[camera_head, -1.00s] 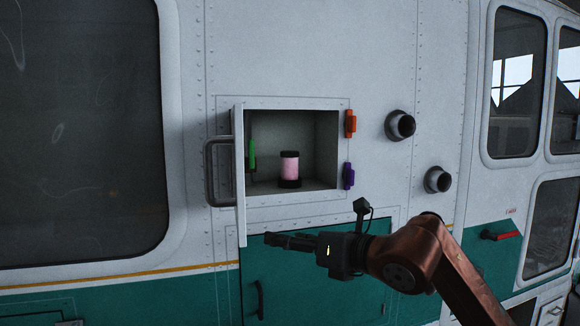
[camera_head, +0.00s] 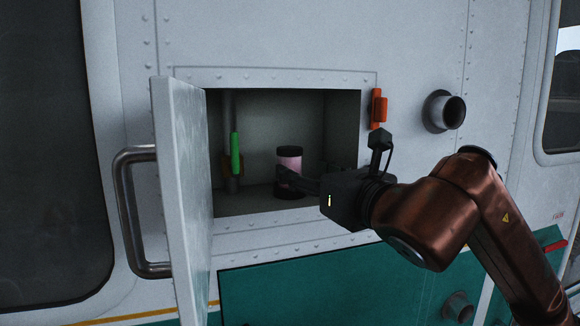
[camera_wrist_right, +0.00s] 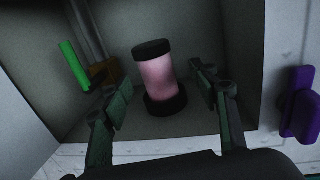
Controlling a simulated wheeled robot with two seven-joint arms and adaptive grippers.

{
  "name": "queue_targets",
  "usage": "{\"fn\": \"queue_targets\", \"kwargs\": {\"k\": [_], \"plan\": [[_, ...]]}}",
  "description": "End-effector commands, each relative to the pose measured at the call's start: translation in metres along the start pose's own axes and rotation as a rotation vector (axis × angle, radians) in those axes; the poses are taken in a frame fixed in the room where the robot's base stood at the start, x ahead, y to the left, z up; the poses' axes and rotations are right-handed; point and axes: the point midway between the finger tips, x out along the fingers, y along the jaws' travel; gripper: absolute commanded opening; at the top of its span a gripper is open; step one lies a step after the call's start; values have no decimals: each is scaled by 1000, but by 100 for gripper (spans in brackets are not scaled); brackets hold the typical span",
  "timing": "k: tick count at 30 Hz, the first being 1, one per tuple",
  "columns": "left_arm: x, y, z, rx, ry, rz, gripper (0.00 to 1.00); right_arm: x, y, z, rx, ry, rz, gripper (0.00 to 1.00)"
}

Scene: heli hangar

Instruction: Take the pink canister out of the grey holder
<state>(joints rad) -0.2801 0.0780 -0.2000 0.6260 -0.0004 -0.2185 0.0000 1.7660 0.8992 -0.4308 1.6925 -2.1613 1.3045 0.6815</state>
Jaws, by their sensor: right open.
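The pink canister (camera_head: 290,163) has a black top and stands upright in an open wall compartment; it also shows in the right wrist view (camera_wrist_right: 158,75). The dark ring at its base (camera_wrist_right: 165,106) looks black rather than clearly grey; I cannot tell whether it is the holder or part of the canister. My right gripper (camera_head: 287,177) reaches into the compartment and partly covers the canister in the head view. In the wrist view its open fingers (camera_wrist_right: 160,92) stand on either side of the canister, with gaps on both sides. My left gripper is not in view.
The white compartment door (camera_head: 182,190) with its grey handle (camera_head: 135,212) stands open at left. A green-handled lever (camera_head: 235,153) is inside the compartment, left of the canister. A round port (camera_head: 443,111) juts out farther right.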

Motion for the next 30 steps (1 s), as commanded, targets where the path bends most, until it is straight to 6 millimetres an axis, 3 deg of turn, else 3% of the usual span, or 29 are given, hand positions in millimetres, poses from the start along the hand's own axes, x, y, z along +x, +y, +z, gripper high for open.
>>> {"fn": "queue_targets", "kwargs": {"k": [6,9,12,16,20,24,30], "plan": [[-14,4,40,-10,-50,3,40,19,0,2,1,1,1,55],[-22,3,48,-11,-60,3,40,29,0,2,1,3,1,55],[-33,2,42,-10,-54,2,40,42,1,4,1,3,1,55],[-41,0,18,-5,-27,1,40,61,2,3,2,4,2,55],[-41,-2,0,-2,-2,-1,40,67,1,2,1,0,1,55],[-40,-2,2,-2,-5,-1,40,67,1,0,1,0,1,55],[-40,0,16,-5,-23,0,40,66,1,0,1,1,1,42]]}}
